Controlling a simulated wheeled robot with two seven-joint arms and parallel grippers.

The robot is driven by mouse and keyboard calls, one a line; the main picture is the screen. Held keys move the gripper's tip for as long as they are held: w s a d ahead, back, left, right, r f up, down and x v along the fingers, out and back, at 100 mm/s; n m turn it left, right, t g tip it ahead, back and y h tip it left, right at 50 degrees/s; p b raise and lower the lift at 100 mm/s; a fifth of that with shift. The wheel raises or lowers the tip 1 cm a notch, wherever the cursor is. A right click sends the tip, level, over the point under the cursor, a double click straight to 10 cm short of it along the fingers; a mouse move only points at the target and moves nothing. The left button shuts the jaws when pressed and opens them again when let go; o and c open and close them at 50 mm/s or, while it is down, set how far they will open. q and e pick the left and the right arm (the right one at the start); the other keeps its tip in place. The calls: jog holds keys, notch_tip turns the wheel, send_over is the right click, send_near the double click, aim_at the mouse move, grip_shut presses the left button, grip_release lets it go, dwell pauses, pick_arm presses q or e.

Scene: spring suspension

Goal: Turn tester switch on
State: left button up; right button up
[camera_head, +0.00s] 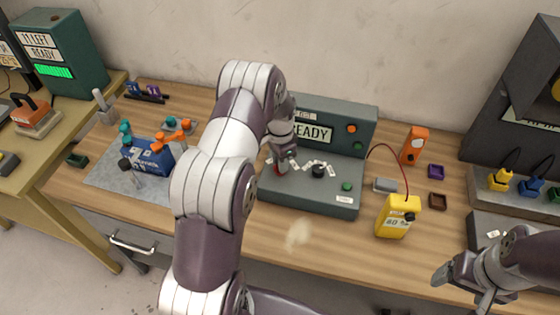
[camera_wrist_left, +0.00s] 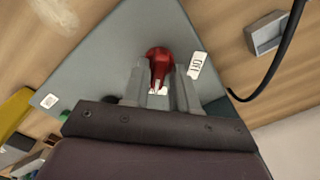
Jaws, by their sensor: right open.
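The dark grey tester (camera_head: 318,201) stands on the wooden table, with a READY sign on its upright panel. Its red switch (camera_wrist_left: 158,60) shows in the left wrist view, with a white OFF label (camera_wrist_left: 196,65) beside it. My left gripper (camera_head: 283,168) is down at the left part of the tester's sloped top. In the left wrist view its two fingers (camera_wrist_left: 161,78) stand on either side of the red switch. Whether they touch it is unclear. My left arm hides part of the tester in the head view. My right gripper (camera_head: 462,287) is open and empty at the lower right.
A blue box (camera_head: 153,158) with orange and teal parts sits on a grey mat (camera_head: 108,176) at left. A large dark station (camera_head: 505,130) bounds the right.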

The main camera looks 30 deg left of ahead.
pick_arm(q)
jog(key=shift+o, duration=0.6)
notch_tip(320, 180, up, 13)
jog(key=b, duration=0.1)
jog(key=shift+f+b, duration=0.15)
jog(key=shift+b, duration=0.2)
